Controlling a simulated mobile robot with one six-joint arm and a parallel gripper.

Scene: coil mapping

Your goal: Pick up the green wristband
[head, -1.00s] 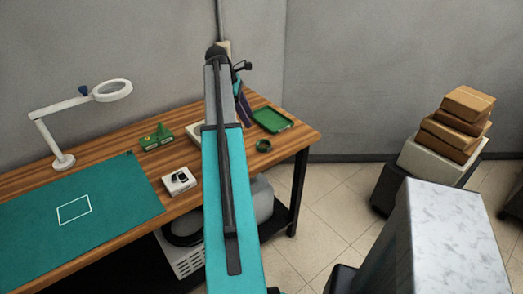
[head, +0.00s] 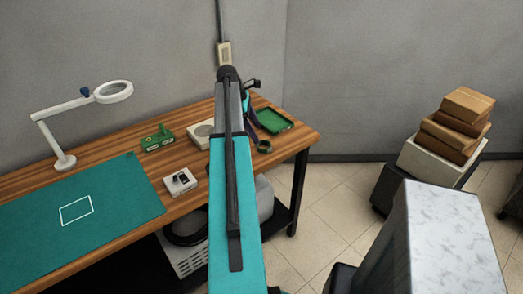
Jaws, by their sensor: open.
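The green wristband (head: 264,146) is a small dark green ring lying on the wooden table near its right front edge. My arm reaches over the table from the front, and its end stands above and just behind the wristband. My gripper (head: 256,128) shows only in part beside the arm, close to the wristband in the picture. It is open, and nothing shows held in it. Whether it touches the wristband cannot be told from this view.
A green tray (head: 274,121) lies just behind the wristband. A white box (head: 200,133), a small white device (head: 180,181) and a green block (head: 158,138) stand left of my arm. A magnifier lamp (head: 64,160) and teal mat (head: 120,200) are farther left.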

